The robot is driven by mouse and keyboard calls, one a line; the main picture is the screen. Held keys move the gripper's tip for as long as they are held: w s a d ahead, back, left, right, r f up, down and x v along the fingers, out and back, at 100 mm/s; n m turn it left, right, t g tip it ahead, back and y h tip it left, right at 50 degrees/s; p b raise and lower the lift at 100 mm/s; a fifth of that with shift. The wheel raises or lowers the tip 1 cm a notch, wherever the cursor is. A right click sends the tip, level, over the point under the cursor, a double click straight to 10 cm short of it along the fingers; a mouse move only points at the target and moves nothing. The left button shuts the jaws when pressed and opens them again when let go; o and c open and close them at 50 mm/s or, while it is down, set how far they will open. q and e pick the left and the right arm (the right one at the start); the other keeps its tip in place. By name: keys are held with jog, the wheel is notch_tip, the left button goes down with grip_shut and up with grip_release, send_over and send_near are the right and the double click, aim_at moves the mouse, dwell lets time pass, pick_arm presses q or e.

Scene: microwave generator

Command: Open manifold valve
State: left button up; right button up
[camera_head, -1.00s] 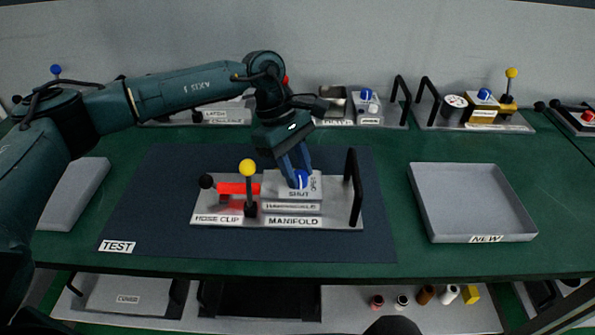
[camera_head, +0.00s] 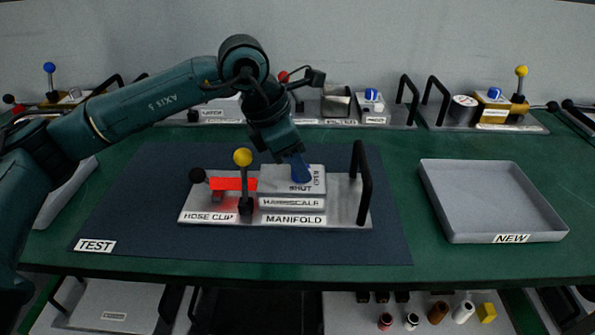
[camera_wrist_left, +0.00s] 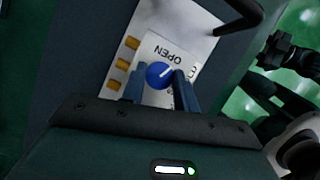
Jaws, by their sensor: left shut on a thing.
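The manifold (camera_head: 318,181) is a light grey block on a metal plate on the dark test mat, labelled MANIFOLD, SHUT and OPEN. Its valve is a round blue knob with a white pointer line; in the left wrist view the knob (camera_wrist_left: 159,74) sits between my blue fingers, beside the OPEN label. My left gripper (camera_head: 301,172) reaches down onto the manifold from above, and it also shows in the left wrist view (camera_wrist_left: 158,88). It is shut on the knob. In the head view the fingers mostly hide the knob. My right gripper is not in view.
On the same plate stand a yellow-knobbed lever (camera_head: 243,158), a red hose clip piece (camera_head: 232,184) and a black handle (camera_head: 362,185). An empty grey NEW tray (camera_head: 492,200) lies to the right. Other labelled units line the back of the table.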

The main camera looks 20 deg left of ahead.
pick_arm(q)
jog(key=shift+f+n+t+b, duration=0.15)
jog(key=shift+n+t+b, duration=0.15)
jog(key=shift+n+b, duration=0.4)
jog(key=shift+n+y, duration=0.3)
jog(key=shift+n, duration=0.2)
jog(key=shift+s+d+n+t+y+b, duration=0.1)
jog(key=shift+n+t+y+b, duration=0.2)
jog(key=shift+n+b, duration=0.45)
jog(key=shift+n, duration=0.35)
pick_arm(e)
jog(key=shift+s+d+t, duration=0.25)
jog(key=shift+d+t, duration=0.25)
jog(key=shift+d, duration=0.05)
pick_arm(q)
jog(key=shift+r, duration=0.2)
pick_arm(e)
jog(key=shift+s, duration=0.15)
pick_arm(q)
jog(key=o, duration=1)
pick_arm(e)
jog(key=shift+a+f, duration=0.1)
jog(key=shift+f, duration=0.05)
